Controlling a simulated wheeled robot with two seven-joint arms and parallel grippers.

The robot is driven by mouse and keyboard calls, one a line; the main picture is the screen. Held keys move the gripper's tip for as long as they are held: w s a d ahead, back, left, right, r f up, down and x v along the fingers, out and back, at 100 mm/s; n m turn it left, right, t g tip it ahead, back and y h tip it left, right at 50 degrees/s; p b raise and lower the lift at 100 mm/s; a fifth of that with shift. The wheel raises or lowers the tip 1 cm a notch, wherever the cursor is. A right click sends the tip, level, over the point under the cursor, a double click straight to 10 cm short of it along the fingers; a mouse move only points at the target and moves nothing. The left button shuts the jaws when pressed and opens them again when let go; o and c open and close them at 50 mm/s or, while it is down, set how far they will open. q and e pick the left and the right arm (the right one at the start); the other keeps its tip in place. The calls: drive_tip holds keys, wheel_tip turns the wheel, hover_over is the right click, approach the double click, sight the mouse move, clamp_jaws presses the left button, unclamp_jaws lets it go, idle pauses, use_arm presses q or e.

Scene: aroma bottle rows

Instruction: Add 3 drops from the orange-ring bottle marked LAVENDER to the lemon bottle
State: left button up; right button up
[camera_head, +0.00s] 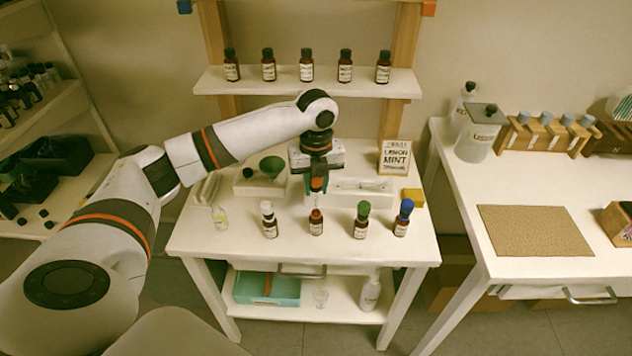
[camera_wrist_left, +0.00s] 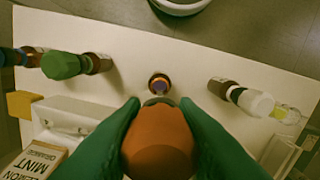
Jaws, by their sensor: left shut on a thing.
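My left gripper (camera_head: 318,184) is shut on an orange dropper cap, which fills the space between the green fingers in the left wrist view (camera_wrist_left: 160,140). A thin pale dropper tube hangs below it in the head view. Straight under it stands an uncapped brown bottle (camera_head: 316,223) with a white label and an orange-looking neck. Its open mouth (camera_wrist_left: 159,83) shows just beyond the cap. I cannot tell whether the tube's tip is inside the mouth or above it. A small clear bottle (camera_head: 220,217) with a yellowish label stands at the left. Bottle labels are too small to read.
Beside the open bottle stand a white-capped bottle (camera_head: 269,220), a green-capped one (camera_head: 361,221) and a blue-capped one (camera_head: 402,218). Several black-capped bottles line the shelf (camera_head: 290,84).

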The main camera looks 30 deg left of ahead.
sight(316, 205)
use_arm(q)
drive_tip(key=shift+c, duration=0.6)
drive_tip(key=shift+f+b, duration=0.85)
drive_tip(key=shift+f, duration=3.05)
drive_tip(key=o, duration=0.3)
